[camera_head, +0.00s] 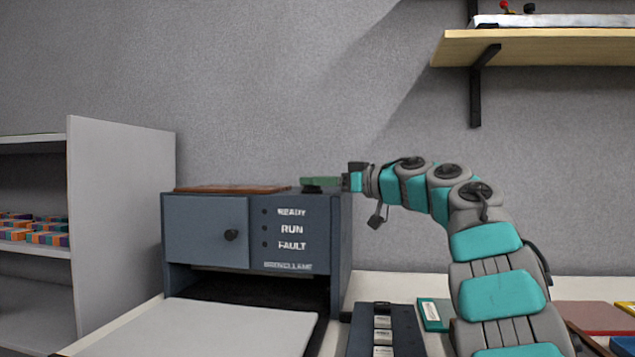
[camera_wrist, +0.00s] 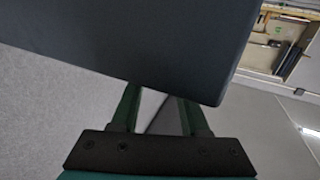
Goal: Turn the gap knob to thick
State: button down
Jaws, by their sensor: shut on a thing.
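A dark blue-grey machine (camera_head: 340,235) stands on the table with READY, RUN and FAULT labels on its front. My gripper (camera_head: 318,183) reaches in from the right with its green fingers level along the machine's top right edge. A small dark piece (camera_head: 311,189) shows under the fingers on the machine's top; it appears to be the gap knob, and my gripper is shut on it. No thick or thin marking can be read. In the wrist view the dark machine body (camera_wrist: 130,45) hides the fingertips; the two green fingers (camera_wrist: 158,100) stand apart.
A pale tray (camera_head: 220,325) extends from the opening below. A shelf unit (camera_head: 120,220) stands left, and a wooden wall shelf (camera_head: 540,47) hangs upper right.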

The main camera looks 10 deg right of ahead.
jog(key=shift+c, duration=2)
grip_release()
jog(key=shift+s+d, duration=0.1)
jog(key=v, duration=0.7)
jog(key=shift+s+d, duration=0.2)
jog(key=shift+d, duration=0.05)
